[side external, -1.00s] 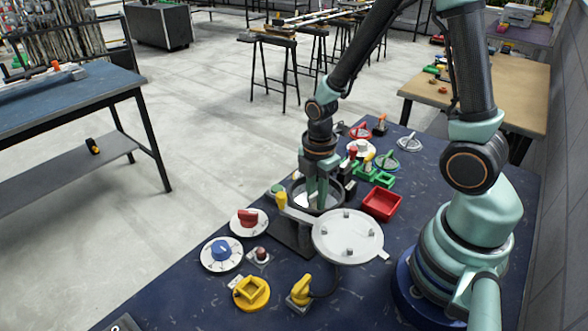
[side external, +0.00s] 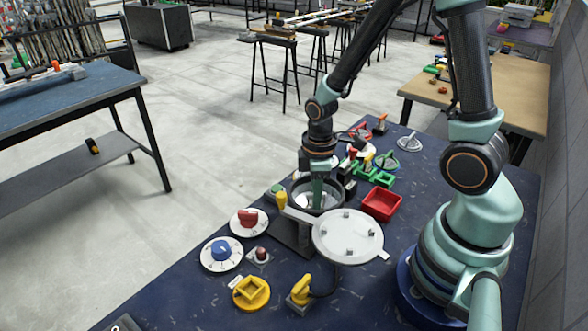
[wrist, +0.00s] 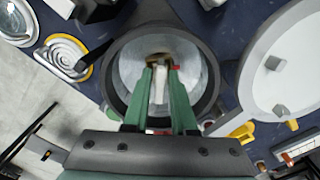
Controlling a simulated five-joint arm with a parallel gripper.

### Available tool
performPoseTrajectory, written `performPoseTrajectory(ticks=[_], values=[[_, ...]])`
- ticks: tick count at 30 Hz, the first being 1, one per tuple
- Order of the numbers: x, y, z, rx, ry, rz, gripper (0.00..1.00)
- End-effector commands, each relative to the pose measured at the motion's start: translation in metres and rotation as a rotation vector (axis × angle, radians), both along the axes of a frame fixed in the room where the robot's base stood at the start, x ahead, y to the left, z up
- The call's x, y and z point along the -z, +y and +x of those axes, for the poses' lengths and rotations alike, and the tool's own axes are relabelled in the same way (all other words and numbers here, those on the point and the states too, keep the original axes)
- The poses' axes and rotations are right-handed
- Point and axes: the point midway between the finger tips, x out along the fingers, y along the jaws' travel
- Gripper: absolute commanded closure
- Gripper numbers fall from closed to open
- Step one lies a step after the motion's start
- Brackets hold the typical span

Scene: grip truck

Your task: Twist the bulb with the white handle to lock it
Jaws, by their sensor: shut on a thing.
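A round, dark-rimmed housing (side external: 296,195) with a pale grey inside stands open on the blue table. It also shows in the wrist view (wrist: 118,75). My gripper (side external: 317,204) reaches straight down into it from above. In the wrist view my green fingers (wrist: 161,75) are closed on the white handle (wrist: 159,92), which stands between them. The bulb below is mostly hidden by the fingers, so I cannot tell whether it is locked.
A white round lid (side external: 350,232) with several pegs sits open beside the housing, with a yellow-topped post (side external: 281,200) near it. A red tray (side external: 382,204), a blue knob (side external: 221,250), a red knob (side external: 249,218) and a yellow fixture (side external: 251,292) stand around.

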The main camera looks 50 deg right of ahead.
Motion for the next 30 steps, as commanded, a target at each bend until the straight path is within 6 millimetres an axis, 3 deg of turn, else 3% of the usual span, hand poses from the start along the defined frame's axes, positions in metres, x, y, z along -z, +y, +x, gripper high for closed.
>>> performPoseTrajectory(ticks=[19,26,27,29,30], values=[[0.0000,0.0000,0.0001,0.431,0.000,0.000,1.00],[0.0000,0.0000,0.0001,0.459,0.000,0.000,1.00],[0.0000,0.0000,0.0001,0.458,0.000,0.000,0.68],[0.0000,0.0000,0.0001,0.458,0.000,0.000,0.50],[0.0000,0.0001,0.0001,0.457,0.000,0.000,0.50]])
